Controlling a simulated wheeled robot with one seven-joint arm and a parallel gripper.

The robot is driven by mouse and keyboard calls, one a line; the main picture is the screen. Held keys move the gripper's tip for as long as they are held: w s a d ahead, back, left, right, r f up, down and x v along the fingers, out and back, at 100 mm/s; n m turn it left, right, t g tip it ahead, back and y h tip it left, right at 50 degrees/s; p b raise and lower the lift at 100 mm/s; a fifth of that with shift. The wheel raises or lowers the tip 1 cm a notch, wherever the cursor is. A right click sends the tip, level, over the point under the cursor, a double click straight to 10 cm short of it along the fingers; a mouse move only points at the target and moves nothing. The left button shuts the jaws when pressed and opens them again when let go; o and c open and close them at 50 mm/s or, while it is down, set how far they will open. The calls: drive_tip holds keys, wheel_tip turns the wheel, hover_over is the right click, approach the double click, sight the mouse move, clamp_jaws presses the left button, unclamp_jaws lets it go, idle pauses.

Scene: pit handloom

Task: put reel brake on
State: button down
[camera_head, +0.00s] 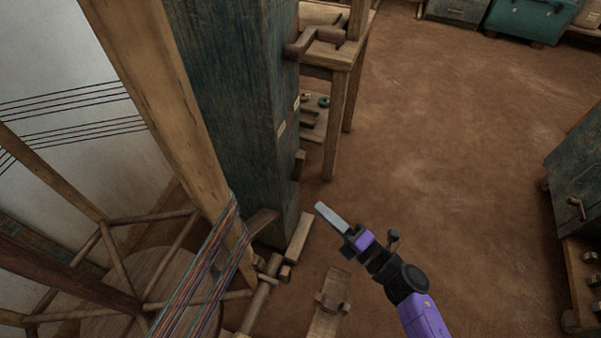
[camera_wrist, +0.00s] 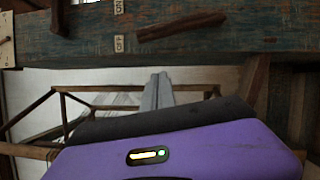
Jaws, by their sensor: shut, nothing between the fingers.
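My gripper (camera_head: 331,216) is shut and empty, its grey fingers pointing up-left in the head view, right of the foot of a blue-green post (camera_head: 236,110). The fingers also show shut in the wrist view (camera_wrist: 157,92). The wooden reel (camera_head: 102,240), a frame of rods with coloured threads over it, stands at lower left. A short wooden lever (camera_head: 299,165) sits on the post's side, below small pale labels; a wooden bar on the post shows in the wrist view (camera_wrist: 180,27). I cannot tell which piece is the reel brake.
A wooden bench (camera_head: 338,62) stands behind the post. A wooden block with a crosspiece (camera_head: 331,304) lies on the floor below my gripper. A blue-green cabinet (camera_head: 578,180) stands at the right edge. The brown floor between is clear.

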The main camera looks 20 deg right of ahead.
sight(299, 168)
drive_tip(key=shift+a+r+n, duration=0.2)
drive_tip(key=shift+n, duration=0.2)
drive_tip(key=w+r, duration=0.2)
drive_tip(key=w, duration=0.9)
drive_tip(key=shift+w+a, duration=0.15)
drive_tip(key=shift+a, duration=0.1)
